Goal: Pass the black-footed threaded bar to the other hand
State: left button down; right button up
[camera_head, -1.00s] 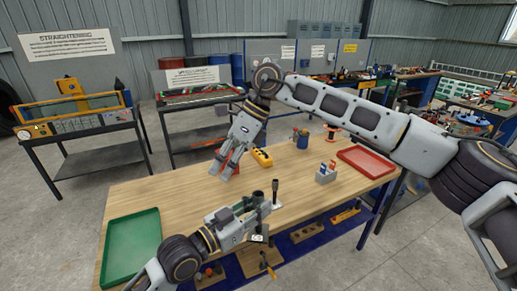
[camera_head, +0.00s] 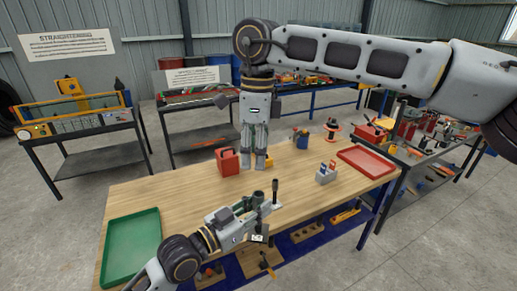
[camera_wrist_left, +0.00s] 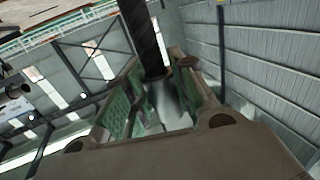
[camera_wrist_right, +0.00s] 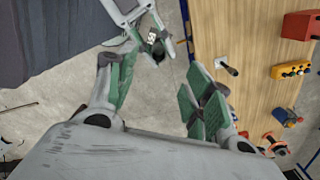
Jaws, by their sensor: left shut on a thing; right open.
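My left gripper (camera_head: 258,210) is low over the front edge of the wooden table, shut on the threaded bar. The bar shows as a dark, ridged rod between the pads in the left wrist view (camera_wrist_left: 145,40). In the head view its dark upper end (camera_head: 258,196) stands above the fingers; its lower part is hard to make out. My right gripper (camera_head: 254,162) points down farther back over the table, open and empty, apart from the bar. In the right wrist view, the left gripper and the bar's dark round end (camera_wrist_right: 158,48) show beyond the open fingers.
A dark post on a pale base (camera_head: 277,203) stands close right of the left gripper. A red box (camera_head: 228,162) and yellow control box (camera_wrist_right: 290,70) are near the right gripper. A green tray (camera_head: 130,250), small caddy (camera_head: 326,173) and red tray (camera_head: 367,161) lie on the table.

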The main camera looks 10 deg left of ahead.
pick_arm(q)
jog(key=shift+r, duration=0.1)
pick_arm(e)
jog(key=shift+d+r+h, duration=0.25)
jog(key=shift+d+h, duration=0.05)
jog(key=shift+d, duration=0.1)
jog(key=shift+f, duration=6)
grip_shut()
pick_arm(q)
jog(key=c, duration=1.1)
grip_release()
pick_arm(e)
jog(key=shift+r, duration=0.1)
